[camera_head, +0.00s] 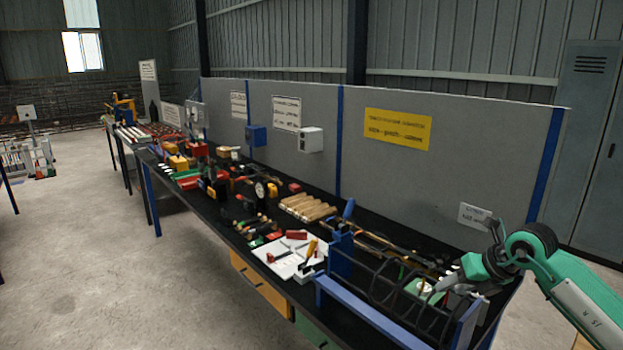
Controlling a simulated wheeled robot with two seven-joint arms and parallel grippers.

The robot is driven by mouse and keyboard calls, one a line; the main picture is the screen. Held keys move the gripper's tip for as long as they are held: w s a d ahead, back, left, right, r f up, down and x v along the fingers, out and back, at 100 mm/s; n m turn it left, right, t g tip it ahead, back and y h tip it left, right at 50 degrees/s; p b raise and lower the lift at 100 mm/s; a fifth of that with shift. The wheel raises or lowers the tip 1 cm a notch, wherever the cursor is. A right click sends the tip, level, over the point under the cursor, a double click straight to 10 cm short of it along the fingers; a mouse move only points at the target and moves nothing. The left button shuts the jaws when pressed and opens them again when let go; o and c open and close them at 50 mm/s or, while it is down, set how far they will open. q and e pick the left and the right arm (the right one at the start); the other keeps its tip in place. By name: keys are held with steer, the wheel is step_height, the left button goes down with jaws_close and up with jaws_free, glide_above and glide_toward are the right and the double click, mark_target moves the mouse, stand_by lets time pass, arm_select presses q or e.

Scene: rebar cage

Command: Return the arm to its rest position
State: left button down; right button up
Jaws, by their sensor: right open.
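My right arm, green and white with a dark wrist joint, comes in from the right edge. My right gripper (447,284) is over the right end of the workbench, above the rebar cage, and is open. The dark rebar cage (392,293) lies along the front right of the bench, in a blue holder (372,315). I see nothing held between the fingers, though they are small here. A green and white piece (424,291) lies close by the gripper. My left gripper is not in view.
The long black workbench (350,221) carries many tools. A white tray (283,262) and wooden pieces (307,208) lie left of the cage. A grey panel (460,155) with a yellow sign (397,129) stands behind. Open concrete floor (90,260) lies at the left.

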steer(key=s+a+y, duration=0.4)
steer(key=a+y, duration=0.4)
steer(key=a, duration=0.7)
steer(key=s+a+r+m+t+y, duration=0.3)
steer(key=s+r+m+t+y, duration=0.15)
steer(key=m+t, duration=0.35)
steer(key=s+d+f+m+t+h, duration=0.1)
steer(key=s+d+f+m+h, duration=0.3)
steer(key=d+f+m+h, duration=0.5)
steer(key=s+d+f+m+t+h, duration=0.1)
steer(key=s+d+f+m+h, duration=0.2)
steer(key=f+m+h, duration=0.9)
steer(key=s+a+f+m+g+y, duration=0.1)
steer(key=s+f+m+g+y, duration=0.15)
steer(key=s+f+g, duration=0.6)
steer(key=s+a+f+m+g+y, duration=0.1)
steer(key=s+m+g, duration=0.25)
steer(key=s, duration=0.95)
step_height(320, 180, down, 29)
steer(key=s+g, duration=0.1)
steer(key=s+d+f+g, duration=0.1)
steer(key=s+d+f, duration=0.1)
steer(key=s+f, duration=1.7)
step_height(320, 180, down, 2)
steer(key=shift+s+d+f, duration=0.25)
steer(key=shift+s+d, duration=0.15)
